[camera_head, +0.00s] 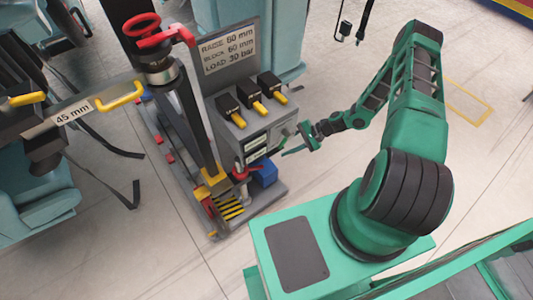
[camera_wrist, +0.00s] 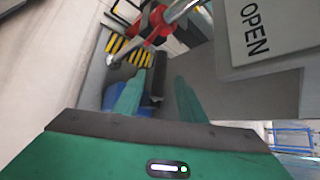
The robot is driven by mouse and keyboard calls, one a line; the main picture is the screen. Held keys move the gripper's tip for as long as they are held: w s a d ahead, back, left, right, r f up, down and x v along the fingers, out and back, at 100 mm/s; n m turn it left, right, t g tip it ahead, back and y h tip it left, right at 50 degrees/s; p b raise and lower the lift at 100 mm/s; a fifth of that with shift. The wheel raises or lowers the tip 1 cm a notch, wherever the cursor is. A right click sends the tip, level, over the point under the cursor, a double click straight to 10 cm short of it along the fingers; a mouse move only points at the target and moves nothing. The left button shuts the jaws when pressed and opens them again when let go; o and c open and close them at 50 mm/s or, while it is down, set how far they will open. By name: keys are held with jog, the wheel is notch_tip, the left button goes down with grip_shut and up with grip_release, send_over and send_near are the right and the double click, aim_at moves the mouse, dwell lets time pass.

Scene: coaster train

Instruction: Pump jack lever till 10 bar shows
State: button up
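My gripper (camera_head: 297,143) is beside the right side of the grey control box, near the jack stand. A small red handle (camera_head: 243,174) shows low on the stand in the head view. I cannot tell which part is the jack lever. The control box (camera_head: 245,128) has small display windows (camera_head: 256,147) whose values are too small to read.
A sign (camera_head: 228,50) gives raise, block and load values. Yellow-tipped black switches (camera_head: 251,101) top the box. A blue block (camera_head: 264,173) sits on the base. A post with a red wheel (camera_head: 142,24) stands left. An OPEN panel (camera_wrist: 256,30) is close right in the wrist view.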

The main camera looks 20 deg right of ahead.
jog(key=x, duration=0.9)
jog(key=shift+f, duration=0.2)
jog(key=shift+w+a, duration=0.1)
jog(key=shift+c, duration=0.2)
grip_shut()
